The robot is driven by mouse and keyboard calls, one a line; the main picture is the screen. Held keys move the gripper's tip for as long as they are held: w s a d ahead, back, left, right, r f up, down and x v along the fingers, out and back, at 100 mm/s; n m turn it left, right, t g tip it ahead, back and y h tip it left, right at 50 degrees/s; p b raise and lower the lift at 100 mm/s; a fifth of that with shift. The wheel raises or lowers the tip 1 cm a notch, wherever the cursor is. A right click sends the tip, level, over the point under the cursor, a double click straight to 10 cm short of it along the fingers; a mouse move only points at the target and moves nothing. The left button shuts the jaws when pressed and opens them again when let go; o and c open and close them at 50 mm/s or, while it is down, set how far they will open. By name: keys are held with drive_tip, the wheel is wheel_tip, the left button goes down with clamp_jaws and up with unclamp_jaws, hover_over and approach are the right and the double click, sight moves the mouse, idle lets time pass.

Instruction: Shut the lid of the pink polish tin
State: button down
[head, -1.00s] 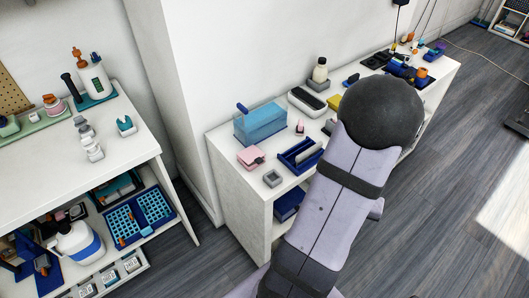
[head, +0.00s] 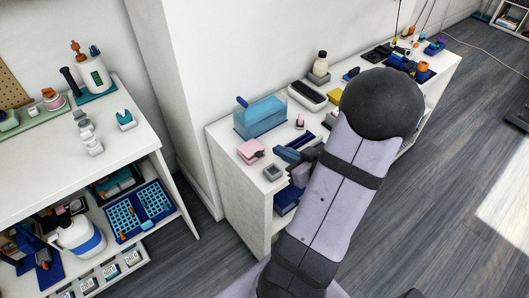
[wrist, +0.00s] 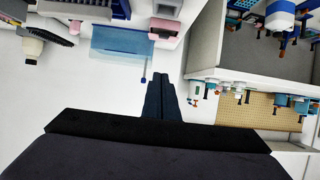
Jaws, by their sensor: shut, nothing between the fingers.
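The pink polish tin (head: 250,151) sits near the left end of the white bench, with a small dark part at its right side. It also shows at the top of the wrist view (wrist: 165,27). It is too small to tell how far its lid is open. My gripper (head: 287,154) is over the bench just right of the tin, apart from it and partly hidden by my arm. In the wrist view its dark fingers (wrist: 160,84) are together and empty.
A clear blue tank (head: 260,120) stands behind the tin. A small grey box (head: 272,172) sits in front and to the right. A blue tray (head: 305,139) lies beside my gripper. A small pink bottle (head: 300,121) stands behind it. The bench's left edge is close to the tin.

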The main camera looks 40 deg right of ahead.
drive_tip(key=shift+f, duration=0.1)
hover_over(261, 154)
drive_tip(key=s, duration=0.1)
wheel_tip(261, 154, down, 4)
drive_tip(key=shift+s+f, duration=0.25)
drive_tip(key=shift+f, duration=0.8)
drive_tip(key=shift+s+f, duration=0.2)
drive_tip(key=shift+f, duration=0.7)
drive_tip(key=shift+f, duration=0.1)
drive_tip(key=shift+s+f+b, duration=0.3)
drive_tip(key=shift+f+b, duration=0.1)
drive_tip(key=shift+f, duration=0.45)
drive_tip(key=shift+r, duration=0.25)
